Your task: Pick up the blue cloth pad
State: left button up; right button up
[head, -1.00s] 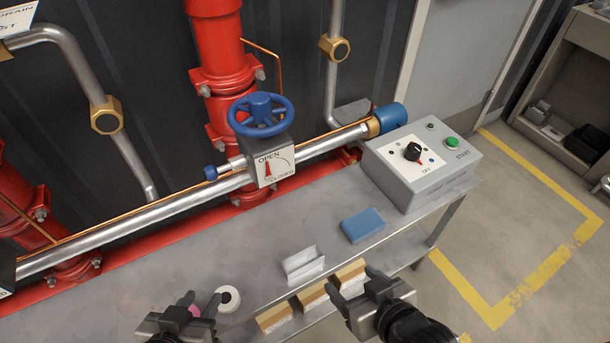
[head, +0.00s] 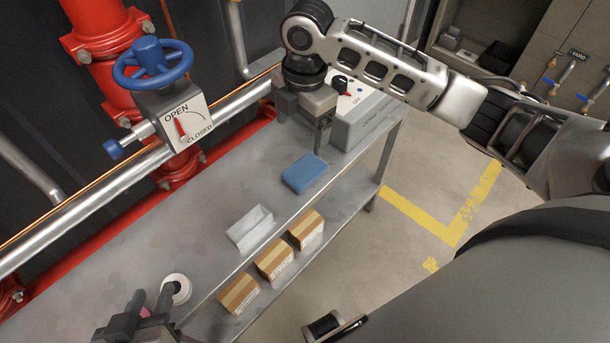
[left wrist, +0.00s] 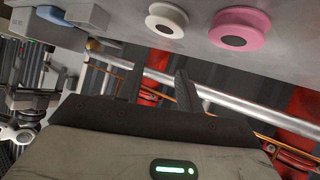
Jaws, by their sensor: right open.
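The blue cloth pad (head: 304,173) lies flat on the grey bench (head: 200,225), between the control box and a light grey folded piece. My right gripper (head: 306,132) is above and a little behind the pad in the head view. It points down with its fingers apart, empty and clear of the pad. A blue edge, probably the pad (left wrist: 50,14), shows at the top left of the left wrist view. My left gripper (head: 153,296) is low at the left by the rolls, with its fingers apart; they also show in the left wrist view (left wrist: 157,88), with nothing between them.
The light grey folded piece (head: 250,228) is left of the pad. Several cardboard boxes (head: 273,259) sit along the front. A white roll (left wrist: 167,20) and a pink roll (left wrist: 240,30) are near my left gripper. A blue valve wheel (head: 152,62) rises behind.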

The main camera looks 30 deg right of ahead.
jog(key=d+r, duration=0.1)
pick_arm(q)
jog(key=shift+f, duration=0.1)
jog(key=shift+f+b, duration=0.4)
jog(key=shift+b, duration=0.65)
pick_arm(e)
send_over(305, 169)
jog(key=shift+n, duration=0.3)
jog(key=f, duration=0.9)
jog(key=shift+s+d+f, duration=0.1)
jog(key=shift+s+d, duration=0.05)
jog(key=shift+s, duration=0.15)
pick_arm(q)
jog(key=shift+s+f+b, duration=0.1)
jog(key=shift+f+b, duration=0.25)
jog(key=shift+b, duration=0.4)
pick_arm(e)
jog(key=shift+w+f, duration=0.2)
jog(key=shift+f, duration=1.35)
jog(key=shift+w+f, duration=0.15)
jog(key=shift+f, duration=1.4)
pick_arm(q)
jog(key=shift+r, duration=0.1)
pick_arm(e)
jog(key=c, duration=1.1)
